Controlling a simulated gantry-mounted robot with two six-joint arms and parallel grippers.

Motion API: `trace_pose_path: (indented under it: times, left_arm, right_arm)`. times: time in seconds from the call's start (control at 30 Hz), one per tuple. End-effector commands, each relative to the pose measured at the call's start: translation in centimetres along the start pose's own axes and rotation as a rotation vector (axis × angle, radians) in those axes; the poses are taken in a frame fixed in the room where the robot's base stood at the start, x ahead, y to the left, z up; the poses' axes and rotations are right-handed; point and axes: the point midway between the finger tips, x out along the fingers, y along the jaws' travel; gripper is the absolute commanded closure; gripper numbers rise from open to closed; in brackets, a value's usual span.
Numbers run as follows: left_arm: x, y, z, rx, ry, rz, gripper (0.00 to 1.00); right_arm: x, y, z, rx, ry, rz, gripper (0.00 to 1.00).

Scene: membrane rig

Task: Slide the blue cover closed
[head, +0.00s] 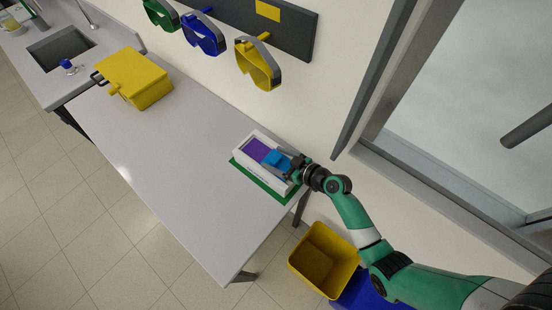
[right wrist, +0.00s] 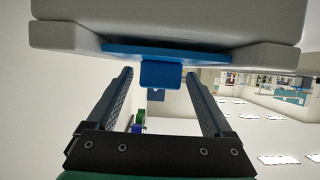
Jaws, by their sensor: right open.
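The white membrane rig (head: 249,170) sits on a green mat (head: 240,168) near the right end of the bench. Its blue cover (head: 275,158) lies over part of the purple area (head: 256,148), which shows uncovered on its left. My right gripper (head: 286,168) is at the right side of the rig, close to the blue cover. In the right wrist view, the blue cover (right wrist: 200,53) has a blue tab (right wrist: 161,74) that lies between the tips of my open right gripper (right wrist: 161,85). Gaps show on both sides of the tab. My left gripper is in neither view.
The grey bench (head: 170,150) is clear left of the rig. A yellow box (head: 140,75) stands at its far end near a sink (head: 62,48). Goggles (head: 258,65) hang on the wall. Yellow (head: 322,258) and blue (head: 365,292) bins stand below the bench's right end.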

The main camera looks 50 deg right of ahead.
Motion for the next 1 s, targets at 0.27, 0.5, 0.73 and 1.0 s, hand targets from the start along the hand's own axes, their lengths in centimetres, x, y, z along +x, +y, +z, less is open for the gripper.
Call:
trace_pose_path:
  times: [0.27, 0.5, 0.73, 1.0]
  left_arm:
    - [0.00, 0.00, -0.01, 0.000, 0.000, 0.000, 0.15]
    - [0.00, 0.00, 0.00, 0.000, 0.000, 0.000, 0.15]
    - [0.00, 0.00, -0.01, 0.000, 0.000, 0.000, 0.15]
    - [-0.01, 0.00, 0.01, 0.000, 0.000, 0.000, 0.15]
  right_arm:
    - [0.13, 0.01, -0.05, 0.000, 0.000, 0.000, 0.20]
    - [0.11, 0.02, -0.04, 0.000, 0.000, 0.000, 0.64]
    - [0.11, 0.02, -0.04, 0.000, 0.000, 0.000, 1.00]
    - [0.11, 0.03, -0.03, 0.000, 0.000, 0.001, 1.00]
